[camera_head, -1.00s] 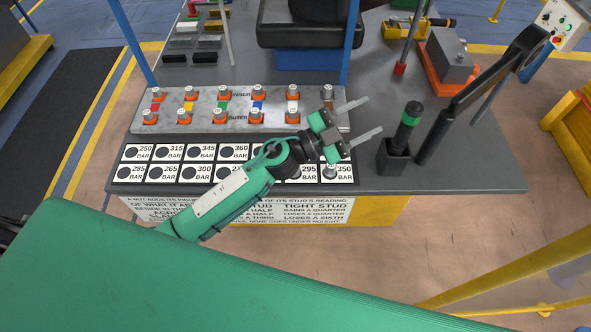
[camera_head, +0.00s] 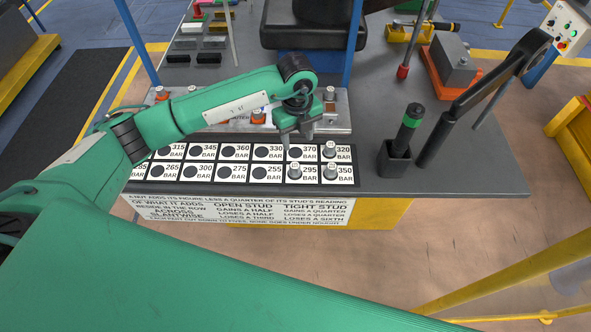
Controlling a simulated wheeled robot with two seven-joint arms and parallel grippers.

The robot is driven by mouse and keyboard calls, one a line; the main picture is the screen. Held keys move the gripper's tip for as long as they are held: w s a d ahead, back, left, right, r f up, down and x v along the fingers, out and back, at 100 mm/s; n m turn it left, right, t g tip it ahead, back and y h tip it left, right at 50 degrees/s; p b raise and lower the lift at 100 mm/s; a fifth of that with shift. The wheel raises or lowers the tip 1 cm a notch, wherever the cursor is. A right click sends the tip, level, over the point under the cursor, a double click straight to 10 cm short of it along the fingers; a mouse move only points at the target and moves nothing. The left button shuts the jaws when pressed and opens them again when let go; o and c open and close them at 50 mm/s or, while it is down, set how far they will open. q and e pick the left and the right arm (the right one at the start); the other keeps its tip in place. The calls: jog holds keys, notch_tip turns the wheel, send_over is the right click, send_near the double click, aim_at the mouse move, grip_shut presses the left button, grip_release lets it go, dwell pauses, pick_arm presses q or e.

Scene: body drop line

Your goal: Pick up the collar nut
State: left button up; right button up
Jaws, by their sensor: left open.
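Small silver collar nuts stand on a numbered board (camera_head: 235,153) at the table's front: one at 320 (camera_head: 329,149), one at 350 (camera_head: 330,171) and one at 295 (camera_head: 295,172). Another silver nut (camera_head: 329,93) stands on the grey stud rail behind, at its right end. I cannot tell which one the task means. My left gripper (camera_head: 297,137) is open and points down over the board near the 370 place, just left of the 320 nut. It appears empty. My left arm covers much of the rail and its studs. My right gripper is not in view.
A green-banded black tool stands in a dark holder (camera_head: 394,160) to the right, beside a black lever (camera_head: 480,95). Blue posts (camera_head: 354,45) and a dark block (camera_head: 310,35) rise behind the rail. A rule sign (camera_head: 240,209) hangs on the table's front.

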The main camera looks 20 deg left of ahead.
pick_arm(q)
jog(key=p, duration=0.2)
send_over(295, 165)
jog(key=f, duration=0.8)
jog(key=shift+s+d+f, duration=0.1)
jog(key=shift+d+f, duration=0.05)
jog(key=shift+d, duration=0.1)
jog(key=shift+a+f+p, duration=0.1)
jog(key=shift+f+p, duration=0.45)
jog(key=shift+p, duration=0.1)
notch_tip(295, 165, down, 3)
jog(key=shift+a+f+p, duration=0.15)
jog(key=shift+f+p, duration=0.05)
jog(key=shift+p, duration=0.55)
jog(key=shift+f, duration=0.45)
grip_shut()
jog(key=shift+r, duration=0.1)
